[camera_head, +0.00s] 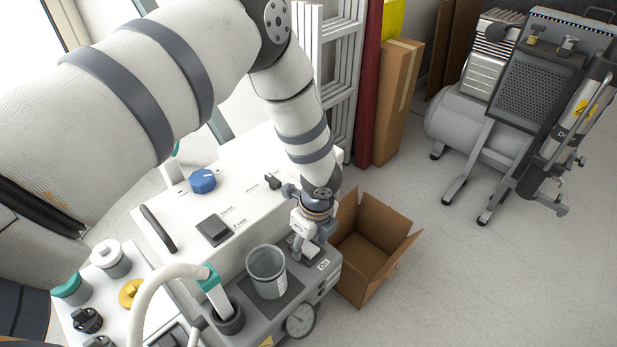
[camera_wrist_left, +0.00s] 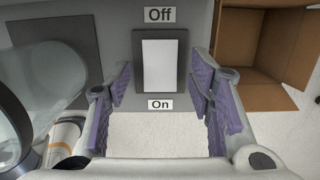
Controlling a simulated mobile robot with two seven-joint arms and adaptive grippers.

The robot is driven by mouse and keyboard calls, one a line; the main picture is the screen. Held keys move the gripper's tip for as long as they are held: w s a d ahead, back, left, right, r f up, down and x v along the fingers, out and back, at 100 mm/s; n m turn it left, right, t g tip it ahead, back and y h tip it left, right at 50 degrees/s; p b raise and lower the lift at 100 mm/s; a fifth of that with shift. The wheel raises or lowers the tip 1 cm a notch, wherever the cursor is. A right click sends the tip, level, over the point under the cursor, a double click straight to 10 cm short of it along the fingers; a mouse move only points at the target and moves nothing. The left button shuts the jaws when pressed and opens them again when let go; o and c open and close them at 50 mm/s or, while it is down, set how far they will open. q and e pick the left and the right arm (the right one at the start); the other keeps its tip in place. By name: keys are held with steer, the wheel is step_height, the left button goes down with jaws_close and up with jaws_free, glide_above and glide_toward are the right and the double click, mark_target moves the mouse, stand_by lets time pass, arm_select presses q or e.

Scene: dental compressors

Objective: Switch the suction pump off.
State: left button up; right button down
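The suction pump (camera_head: 215,262) is a white and grey unit in the lower middle of the head view. Its rocker switch (camera_wrist_left: 160,66) shows in the left wrist view as a white plate in a dark frame, with an "Off" label (camera_wrist_left: 159,15) above and an "On" label (camera_wrist_left: 160,104) below. I cannot tell which end of the rocker is pressed. My left gripper (camera_head: 304,243) is over the pump's front right corner. Its purple-padded fingers are open and empty, one on each side of the switch in the left wrist view. My right gripper is not in view.
A clear canister (camera_head: 266,271) stands on the pump left of my gripper, beside a hose (camera_head: 160,285) and a gauge (camera_head: 300,320). An open cardboard box (camera_head: 365,255) is close on the right. A compressor (camera_head: 475,130) stands farther back; floor between is clear.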

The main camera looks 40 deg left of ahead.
mark_target(314, 253)
arm_select(q)
step_height(314, 253, up, 12)
steer(key=d, duration=0.1)
steer(key=shift+d, duration=0.3)
steer(key=shift+s+f, duration=0.1)
steer(key=shift+s, duration=0.05)
